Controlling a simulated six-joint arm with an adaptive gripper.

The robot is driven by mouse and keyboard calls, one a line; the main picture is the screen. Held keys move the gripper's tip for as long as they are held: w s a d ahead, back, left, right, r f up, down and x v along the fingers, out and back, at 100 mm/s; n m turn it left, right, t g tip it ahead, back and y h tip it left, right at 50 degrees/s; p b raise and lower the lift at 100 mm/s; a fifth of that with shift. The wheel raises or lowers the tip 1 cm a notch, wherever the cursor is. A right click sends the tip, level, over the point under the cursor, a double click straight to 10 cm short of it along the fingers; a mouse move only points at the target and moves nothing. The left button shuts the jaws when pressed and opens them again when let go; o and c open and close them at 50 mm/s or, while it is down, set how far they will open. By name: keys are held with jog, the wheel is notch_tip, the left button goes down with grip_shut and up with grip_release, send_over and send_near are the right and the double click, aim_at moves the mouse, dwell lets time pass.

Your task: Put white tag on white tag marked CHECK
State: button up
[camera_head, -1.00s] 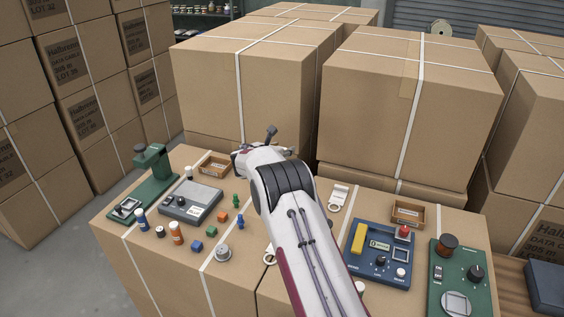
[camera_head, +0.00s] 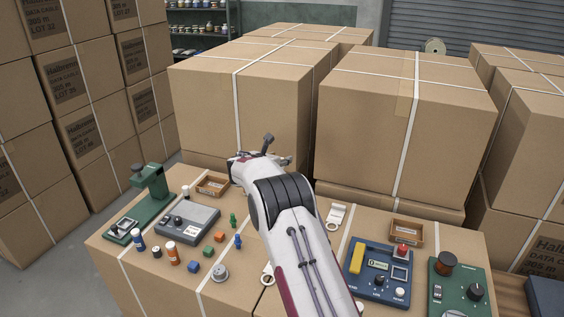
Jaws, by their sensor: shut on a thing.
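A white tag (camera_head: 336,215) with a ring-shaped end lies on the cardboard box top, just right of my arm. Any print on it is too small to read. A second pale ring-ended piece (camera_head: 267,279) shows at the left edge of my forearm, mostly hidden by it. I cannot read a CHECK mark on either. My arm reaches away from the camera over the box top, with its wrist end near the back edge.
Left of my arm are a green press (camera_head: 154,190), a grey scale (camera_head: 180,228), a wooden tray (camera_head: 213,187) and several small pieces. Right are a blue device (camera_head: 376,275), a green device (camera_head: 460,290) and another wooden tray (camera_head: 407,233). Tall cartons (camera_head: 405,130) stand behind.

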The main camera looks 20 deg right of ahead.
jog(key=shift+r, duration=0.1)
notch_tip(320, 180, up, 11)
jog(key=s+d+n+t+y, duration=0.25)
jog(key=d+n+y, duration=0.2)
jog(key=d, duration=0.65)
jog(key=s+d+n+t+y, duration=0.2)
jog(key=s+d+n+y, duration=0.25)
jog(key=s, duration=0.35)
notch_tip(320, 180, down, 16)
jog(key=shift+s+a+y, duration=0.25)
jog(key=shift+a+y, duration=0.15)
dwell(0.4)
jog(key=shift+f, duration=3.2)
